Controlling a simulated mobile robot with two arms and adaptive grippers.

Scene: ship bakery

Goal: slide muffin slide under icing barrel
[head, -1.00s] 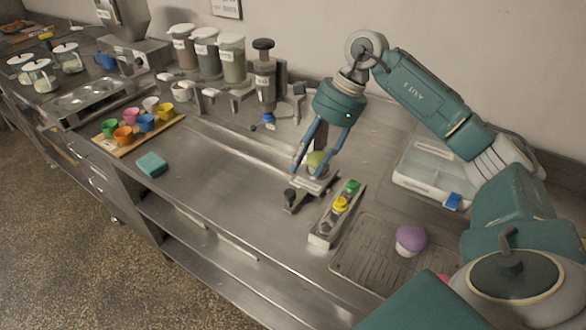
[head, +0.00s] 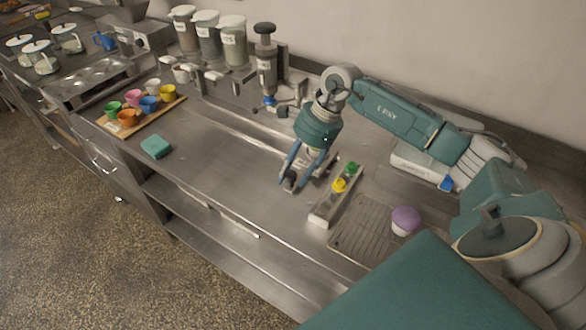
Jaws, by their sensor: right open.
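The icing barrel (head: 266,68) stands upright at the back of the counter, a clear cylinder with a dark top and a blue nozzle (head: 269,101). The muffin slide (head: 318,174) is a small metal carriage to the right of and nearer than the barrel, with a dark knob on its near end. My right gripper (head: 290,182) points down at the slide's knob end, open, its two blue fingers on either side of the dark knob. Whether they touch it I cannot tell. The muffin on the slide is hidden behind the gripper. My left gripper is not in view.
A metal holder with yellow (head: 339,185) and green caps stands just right of the slide. A purple-topped muffin (head: 405,221) sits on the ribbed mat (head: 362,232). A teal sponge (head: 156,147) and a board of coloured cups (head: 124,124) lie left. The counter between is clear.

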